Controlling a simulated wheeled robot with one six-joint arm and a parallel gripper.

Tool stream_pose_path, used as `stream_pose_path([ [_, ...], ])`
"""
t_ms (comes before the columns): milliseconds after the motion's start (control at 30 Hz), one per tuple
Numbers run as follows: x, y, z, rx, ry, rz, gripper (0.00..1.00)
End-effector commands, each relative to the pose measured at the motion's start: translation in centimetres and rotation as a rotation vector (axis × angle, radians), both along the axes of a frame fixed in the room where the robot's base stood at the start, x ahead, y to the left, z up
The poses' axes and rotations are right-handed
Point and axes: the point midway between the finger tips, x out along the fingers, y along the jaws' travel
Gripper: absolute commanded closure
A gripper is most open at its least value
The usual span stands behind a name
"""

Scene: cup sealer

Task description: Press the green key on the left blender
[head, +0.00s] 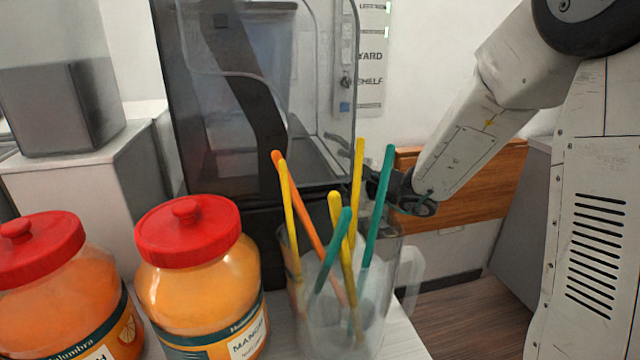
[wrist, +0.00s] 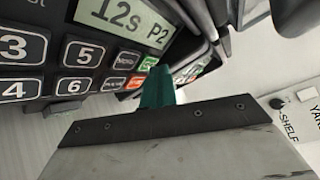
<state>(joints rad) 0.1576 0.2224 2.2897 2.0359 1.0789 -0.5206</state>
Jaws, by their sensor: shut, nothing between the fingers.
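A dark machine with a clear hood (head: 260,90), likely a blender, stands behind the jars in the head view. In the wrist view a black key panel (wrist: 60,60) has numbered keys and a display (wrist: 125,18) reading "12S P2". Its green key (wrist: 148,62) sits above an orange-red key (wrist: 136,82). My gripper (wrist: 157,86) is shut and empty, its teal tips close beside the green key; I cannot tell whether they touch it. In the head view my gripper (head: 408,192) is partly hidden behind the straws. I cannot tell which blender the panel belongs to.
Two red-lidded orange jars (head: 200,270) (head: 45,285) and a clear container of coloured straws (head: 340,300) stand in front on the counter. A second, edge-on panel (wrist: 190,70) is just right of the tips. A wall sign (head: 370,70) hangs behind.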

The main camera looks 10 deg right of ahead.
Motion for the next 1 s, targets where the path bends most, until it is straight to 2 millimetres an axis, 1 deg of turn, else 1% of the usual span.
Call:
stream_pose_path([
  [500,0.00,0.63,-0.21,0.000,0.000,0.000,1.00],
  [767,0.00,0.63,-0.21,0.000,0.000,0.000,1.00],
  [1000,0.01,-0.09,0.01,-0.001,-0.001,-0.001,1.00],
])
